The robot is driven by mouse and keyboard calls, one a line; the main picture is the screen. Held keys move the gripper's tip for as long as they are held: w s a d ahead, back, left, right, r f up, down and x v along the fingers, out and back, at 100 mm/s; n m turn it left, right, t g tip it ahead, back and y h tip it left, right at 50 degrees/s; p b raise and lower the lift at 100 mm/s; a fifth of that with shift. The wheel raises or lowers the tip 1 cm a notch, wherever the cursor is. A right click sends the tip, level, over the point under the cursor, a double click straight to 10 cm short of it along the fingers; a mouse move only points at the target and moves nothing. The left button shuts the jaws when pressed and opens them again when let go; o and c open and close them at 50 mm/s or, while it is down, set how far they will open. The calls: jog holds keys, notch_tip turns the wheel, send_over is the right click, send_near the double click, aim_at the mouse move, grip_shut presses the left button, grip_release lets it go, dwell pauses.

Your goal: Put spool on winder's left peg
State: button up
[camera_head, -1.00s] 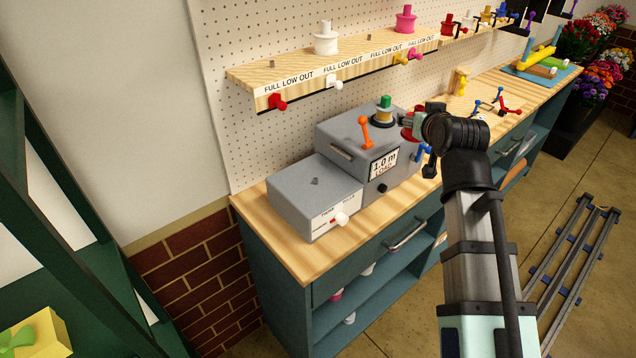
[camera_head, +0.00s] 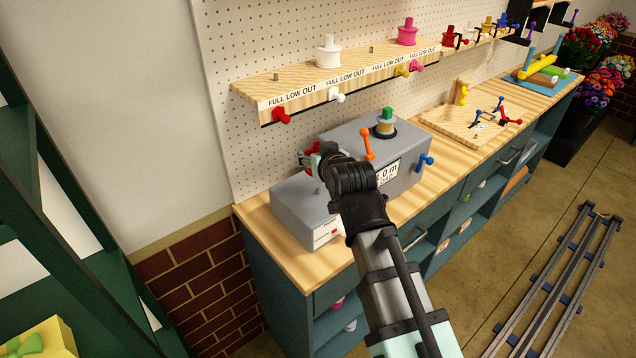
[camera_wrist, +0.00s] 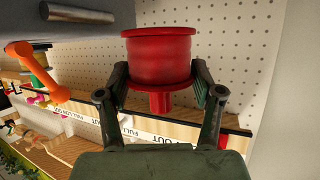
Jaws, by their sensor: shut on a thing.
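My gripper (camera_head: 312,160) is shut on a red spool (camera_wrist: 160,60), which the wrist view shows between the two fingers. In the head view only slivers of the red spool (camera_head: 311,150) show past my gripper. It is over the low left block of the grey winder (camera_head: 290,204), with the spool apart from its top as far as I can tell. The left peg is hard to make out beneath my gripper. A green and yellow spool (camera_head: 386,122) stands on the taller right part of the winder.
An orange lever (camera_head: 366,145) rises from the winder close to my arm, and a blue knob (camera_head: 426,161) is on its right side. A wooden shelf (camera_head: 300,84) with a white spool (camera_head: 328,52) and pink spool (camera_head: 407,32) overhangs behind.

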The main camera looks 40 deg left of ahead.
aim_at(318, 189)
jog(key=shift+f+p, duration=0.7)
jog(key=shift+f, duration=3.15)
jog(key=shift+f, duration=0.1)
jog(key=o, duration=1.2)
jog(key=shift+c, duration=0.2)
jog(key=b+v, duration=0.3)
jog(key=v, duration=0.6)
jog(key=shift+f, duration=0.15)
jog(key=b+v, duration=0.3)
jog(key=b, duration=0.5)
jog(key=shift+r+b, duration=0.25)
jog(key=shift+b, duration=0.05)
